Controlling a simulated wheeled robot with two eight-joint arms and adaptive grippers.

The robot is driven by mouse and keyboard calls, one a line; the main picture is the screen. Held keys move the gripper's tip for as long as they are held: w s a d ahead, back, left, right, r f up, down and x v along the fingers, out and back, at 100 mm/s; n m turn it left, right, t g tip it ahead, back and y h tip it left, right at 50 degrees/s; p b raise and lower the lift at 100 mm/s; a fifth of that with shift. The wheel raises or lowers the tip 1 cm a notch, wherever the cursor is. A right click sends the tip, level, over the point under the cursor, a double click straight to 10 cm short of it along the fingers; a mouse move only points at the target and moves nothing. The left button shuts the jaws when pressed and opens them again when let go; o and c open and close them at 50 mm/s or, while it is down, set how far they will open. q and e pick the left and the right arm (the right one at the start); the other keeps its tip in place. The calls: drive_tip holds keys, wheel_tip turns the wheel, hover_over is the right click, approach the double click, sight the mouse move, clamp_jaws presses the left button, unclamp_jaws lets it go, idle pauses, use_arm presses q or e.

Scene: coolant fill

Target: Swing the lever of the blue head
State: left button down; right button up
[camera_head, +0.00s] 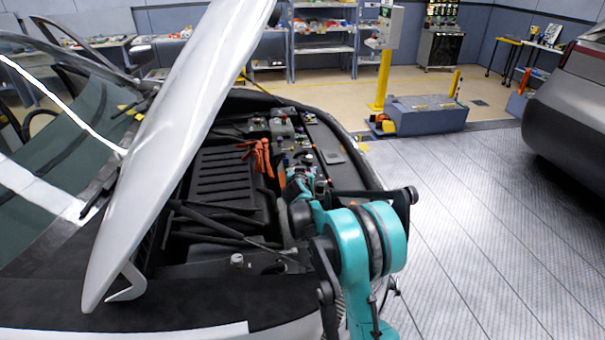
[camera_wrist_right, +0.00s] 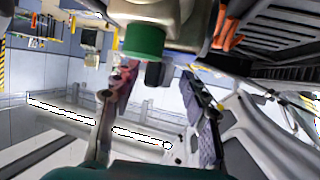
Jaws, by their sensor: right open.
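I cannot clearly make out a blue head or its lever in either view. Small blue and white parts (camera_head: 305,157) show along the right side of the engine bay in the head view. My right gripper (camera_wrist_right: 155,76) is open in the wrist view, its two dark fingers apart. A green cap (camera_wrist_right: 145,42) on a pale beige body (camera_wrist_right: 155,12) is just beyond the fingertips. A small black block shows below the cap, between the fingertips. In the head view my right arm reaches into the front of the bay and hides much there. My left gripper is not in view.
A raised light-grey hood (camera_head: 180,140) stands over the left of the bay. Orange cables (camera_head: 262,155) and a black ribbed cover (camera_head: 222,175) lie beside the arm. A thin dark rod crosses the bay. The floor to the right is clear up to a grey car (camera_head: 570,115).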

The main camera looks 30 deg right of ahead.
drive_tip(key=v, duration=1.2)
drive_tip(key=s+a+f+n+g+y+b, duration=0.1)
drive_tip(key=s+a, duration=0.4)
drive_tip(key=s, duration=0.6)
drive_tip(key=s+a+f+n+g+y, duration=0.2)
drive_tip(key=s+a, duration=0.4)
drive_tip(key=s, duration=0.5)
drive_tip(key=s+a+f+n+g+y+b, duration=0.1)
drive_tip(key=s+a+f+n+y, duration=0.2)
drive_tip(key=s, duration=0.8)
drive_tip(key=shift+s+a+f+g+y+b, duration=0.35)
drive_tip(key=shift+a+f, duration=0.5)
drive_tip(key=shift+a, duration=0.3)
